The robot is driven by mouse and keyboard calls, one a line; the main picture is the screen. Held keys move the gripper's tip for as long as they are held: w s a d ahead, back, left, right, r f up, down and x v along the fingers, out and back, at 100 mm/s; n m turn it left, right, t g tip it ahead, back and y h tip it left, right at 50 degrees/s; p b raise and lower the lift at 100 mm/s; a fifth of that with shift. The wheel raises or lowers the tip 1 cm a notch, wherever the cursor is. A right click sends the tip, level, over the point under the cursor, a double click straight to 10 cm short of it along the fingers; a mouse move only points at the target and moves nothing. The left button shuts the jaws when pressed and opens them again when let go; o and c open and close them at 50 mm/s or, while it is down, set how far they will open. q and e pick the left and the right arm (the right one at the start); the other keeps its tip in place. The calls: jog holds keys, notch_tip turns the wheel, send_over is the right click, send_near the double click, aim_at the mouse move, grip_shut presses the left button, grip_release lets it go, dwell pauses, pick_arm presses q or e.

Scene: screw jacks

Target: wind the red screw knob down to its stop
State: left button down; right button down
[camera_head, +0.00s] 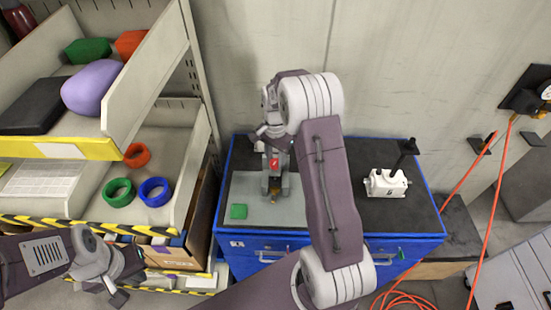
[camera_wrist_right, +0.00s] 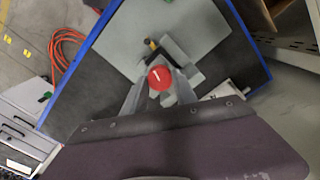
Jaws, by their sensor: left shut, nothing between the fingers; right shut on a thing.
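The red screw knob (camera_head: 274,162) sits over a grey jack on the workbench and has a white mark on its top. In the right wrist view the knob (camera_wrist_right: 160,77) is between the two fingers, with its white line running nearly lengthwise. My right gripper (camera_wrist_right: 159,84) is shut on the knob from above. The arm hides part of the bench in the head view. The jack's grey frame (camera_wrist_right: 183,60) shows beside the knob, with a small yellow and dark part near it. My left gripper (camera_head: 119,296) is shut and empty, low at the left, away from the bench.
A shelf (camera_head: 185,165) with rings and bins is at the left. An orange hose (camera_head: 489,190) hangs at the right.

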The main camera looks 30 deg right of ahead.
jog(key=m, duration=0.4)
jog(key=shift+w+r+m, duration=0.1)
jog(key=shift+r+m, duration=0.1)
jog(key=shift+m, duration=0.1)
jog(key=m, duration=0.5)
jog(key=shift+m, duration=0.3)
jog(key=m, duration=0.4)
jog(key=shift+m, duration=0.3)
jog(key=m, duration=0.4)
jog(key=shift+r+m, duration=0.1)
jog(key=shift+m, duration=0.9)
jog(key=shift+r+m+p, duration=0.15)
jog(key=shift+m+p, duration=0.5)
jog(key=shift+m, duration=0.15)
jog(key=m+p, duration=0.1)
jog(key=p, duration=0.1)
jog(key=shift+m+p, duration=0.35)
jog(key=shift+m, duration=0.05)
jog(key=shift+m+p, duration=0.3)
jog(key=shift+p, duration=0.05)
jog(key=shift+f, duration=0.25)
